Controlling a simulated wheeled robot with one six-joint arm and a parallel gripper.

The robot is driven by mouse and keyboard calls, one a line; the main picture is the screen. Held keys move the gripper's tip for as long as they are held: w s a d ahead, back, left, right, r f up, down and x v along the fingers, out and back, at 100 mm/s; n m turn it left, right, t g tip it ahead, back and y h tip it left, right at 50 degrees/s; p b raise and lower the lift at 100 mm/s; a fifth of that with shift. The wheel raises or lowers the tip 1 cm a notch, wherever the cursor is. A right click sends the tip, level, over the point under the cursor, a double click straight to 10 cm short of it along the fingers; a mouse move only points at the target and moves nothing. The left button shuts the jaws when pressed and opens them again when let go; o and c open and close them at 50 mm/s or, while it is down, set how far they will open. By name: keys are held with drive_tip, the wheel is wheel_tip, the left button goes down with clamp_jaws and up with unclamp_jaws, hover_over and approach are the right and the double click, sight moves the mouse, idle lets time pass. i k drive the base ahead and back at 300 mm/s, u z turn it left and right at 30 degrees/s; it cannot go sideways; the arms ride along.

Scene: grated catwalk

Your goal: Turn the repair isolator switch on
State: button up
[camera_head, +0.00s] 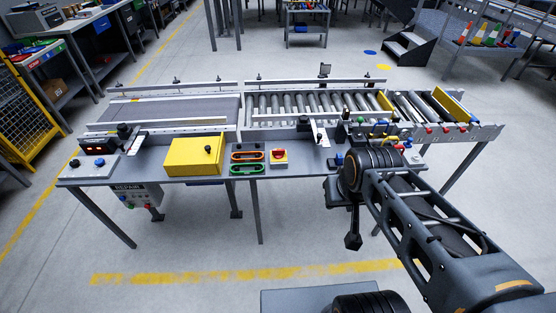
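My arm reaches in from the lower right. My gripper (353,240) appears as a dark end hanging below the wrist, in front of the bench edge and right of the red switch. Its fingers are not clear.
A yellow box (194,156) stands on the bench left of the switch. A conveyor belt (170,110) and rollers (300,105) run behind. The floor in front is open.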

sight(278, 154)
drive_tip(key=z, duration=0.4)
drive_tip(key=i, duration=0.8)
drive_tip(key=u, duration=1.4)
